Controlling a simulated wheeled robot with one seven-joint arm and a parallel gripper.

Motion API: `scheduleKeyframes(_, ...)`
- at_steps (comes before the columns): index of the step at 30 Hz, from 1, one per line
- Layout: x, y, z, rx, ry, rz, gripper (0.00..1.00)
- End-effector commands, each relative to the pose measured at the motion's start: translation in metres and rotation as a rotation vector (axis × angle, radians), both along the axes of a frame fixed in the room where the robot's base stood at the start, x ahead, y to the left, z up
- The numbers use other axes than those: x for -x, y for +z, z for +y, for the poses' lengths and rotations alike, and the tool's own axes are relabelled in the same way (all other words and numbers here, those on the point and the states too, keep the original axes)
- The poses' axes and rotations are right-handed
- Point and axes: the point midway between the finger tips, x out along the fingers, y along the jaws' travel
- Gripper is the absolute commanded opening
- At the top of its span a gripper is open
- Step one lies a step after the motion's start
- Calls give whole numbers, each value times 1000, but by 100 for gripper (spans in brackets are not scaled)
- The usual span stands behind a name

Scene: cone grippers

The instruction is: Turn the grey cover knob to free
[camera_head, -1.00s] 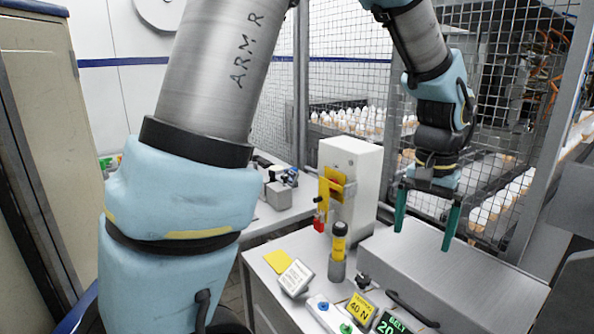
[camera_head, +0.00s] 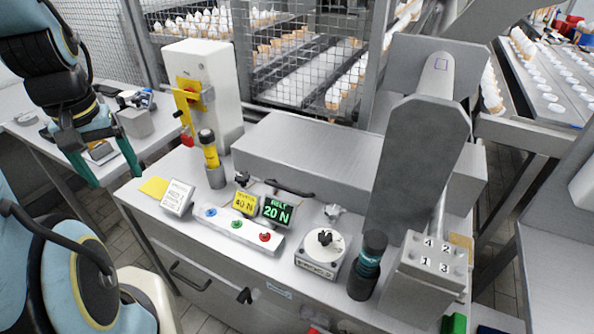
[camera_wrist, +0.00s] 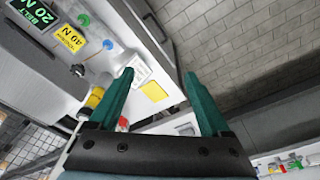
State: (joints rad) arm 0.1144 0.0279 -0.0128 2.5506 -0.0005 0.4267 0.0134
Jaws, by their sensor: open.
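A small grey lobed knob (camera_head: 334,211) sits at the front edge of the long grey cover (camera_head: 320,160) on the bench, above a white dial with a black knob (camera_head: 325,237). Which way the grey knob is set is too small to tell. My gripper (camera_head: 115,180) has two teal fingers, apart and empty. In the head view it is at the far left, beyond the bench's left end and well away from the knob. The wrist view shows the open fingers (camera_wrist: 158,74) with the bench's labelled end to their left; I cannot make out the grey knob there.
A dark teal-banded cylinder (camera_head: 367,265) and a numbered grey block (camera_head: 428,262) are right of the dial. A tall grey plate (camera_head: 415,165) rises behind.

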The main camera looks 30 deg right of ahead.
Motion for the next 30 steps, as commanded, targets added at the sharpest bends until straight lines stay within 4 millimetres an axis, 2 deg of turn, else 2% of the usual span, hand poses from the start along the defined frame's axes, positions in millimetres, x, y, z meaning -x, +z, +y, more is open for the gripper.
scheduleKeyframes(2, -7, -7, -21, -13, -125, 7, 82)
scheduleKeyframes(5, -18, -19, -72, -44, -416, 25, 82)
scheduleKeyframes(8, -18, -34, -146, -80, -811, 42, 82)
scheduleKeyframes(9, -13, -40, -178, -94, -973, 48, 82)
scheduleKeyframes(11, 0, -49, -224, -111, -1213, 55, 82)
scheduleKeyframes(12, 11, -55, -254, -122, -1366, 59, 82)
scheduleKeyframes(15, 47, -67, -319, -141, -1709, 60, 82)
scheduleKeyframes(18, 83, -76, -365, -153, -1971, 59, 82)
scheduleKeyframes(21, 109, -81, -392, -158, -2138, 56, 82)
scheduleKeyframes(23, 119, -82, -401, -160, -2196, 54, 82)
scheduleKeyframes(26, 125, -85, -406, -162, -2236, 54, 82)
scheduleKeyframes(30, 126, -100, -406, -161, -2236, 58, 82)
